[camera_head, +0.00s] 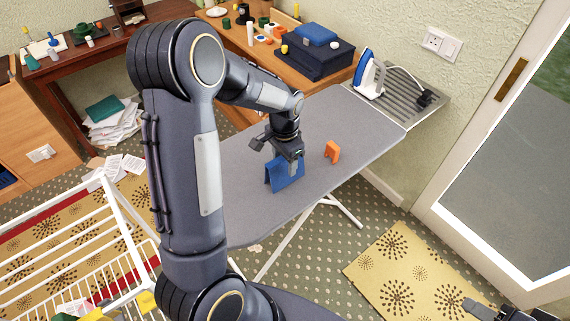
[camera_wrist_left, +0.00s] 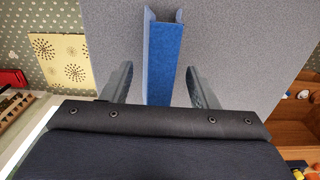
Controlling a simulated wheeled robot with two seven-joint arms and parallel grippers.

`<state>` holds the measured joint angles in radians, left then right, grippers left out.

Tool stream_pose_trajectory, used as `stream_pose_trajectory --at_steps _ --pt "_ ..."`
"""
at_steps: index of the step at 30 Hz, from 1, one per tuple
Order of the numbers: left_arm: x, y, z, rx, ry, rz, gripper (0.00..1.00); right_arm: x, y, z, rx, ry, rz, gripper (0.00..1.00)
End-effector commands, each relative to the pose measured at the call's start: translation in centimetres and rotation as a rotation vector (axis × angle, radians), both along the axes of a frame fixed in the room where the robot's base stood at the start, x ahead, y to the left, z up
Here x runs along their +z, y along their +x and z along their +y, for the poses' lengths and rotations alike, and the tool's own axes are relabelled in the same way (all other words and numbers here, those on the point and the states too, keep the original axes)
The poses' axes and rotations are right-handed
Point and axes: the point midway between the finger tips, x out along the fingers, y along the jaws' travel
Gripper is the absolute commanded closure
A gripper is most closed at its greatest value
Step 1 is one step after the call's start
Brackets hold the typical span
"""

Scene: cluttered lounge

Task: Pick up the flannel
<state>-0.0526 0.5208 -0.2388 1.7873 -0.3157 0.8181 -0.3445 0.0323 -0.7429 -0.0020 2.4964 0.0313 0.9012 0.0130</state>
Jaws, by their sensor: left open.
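The flannel looks to be the blue folded cloth (camera_head: 288,178) standing like a small tent on the grey ironing board (camera_head: 240,165). My left gripper (camera_head: 290,160) is above it and hides part of its top. In the left wrist view the blue cloth (camera_wrist_left: 163,62) runs between the two open fingers of my left gripper (camera_wrist_left: 159,82), with a gap on each side. Part of what looks like my right gripper (camera_head: 490,309) shows at the bottom right edge of the head view, cut off by the frame, far from the cloth.
An orange folded piece (camera_head: 332,152) stands on the board just right of the blue cloth. A blue and white iron (camera_head: 368,74) rests at the board's far end. A white drying rack (camera_head: 110,245) stands at lower left. A cluttered wooden desk (camera_head: 262,50) stands behind.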

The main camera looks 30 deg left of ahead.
Motion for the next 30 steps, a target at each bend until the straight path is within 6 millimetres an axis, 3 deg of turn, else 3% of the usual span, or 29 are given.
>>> stream_pose_trajectory --at_steps 9,18,30 --pt "-0.59 0.02 -0.01 0.001 0.000 -0.001 0.48 0.06 0.00 0.00 0.000 0.000 0.000 0.55" --pt "-0.56 0.02 -0.02 0.001 -0.001 -0.002 0.87 0.06 0.00 0.00 0.000 0.000 0.000 0.55" --pt "0.12 0.11 -0.02 0.001 0.000 -0.005 0.89 -0.02 0.00 0.00 0.000 0.000 0.000 0.55"
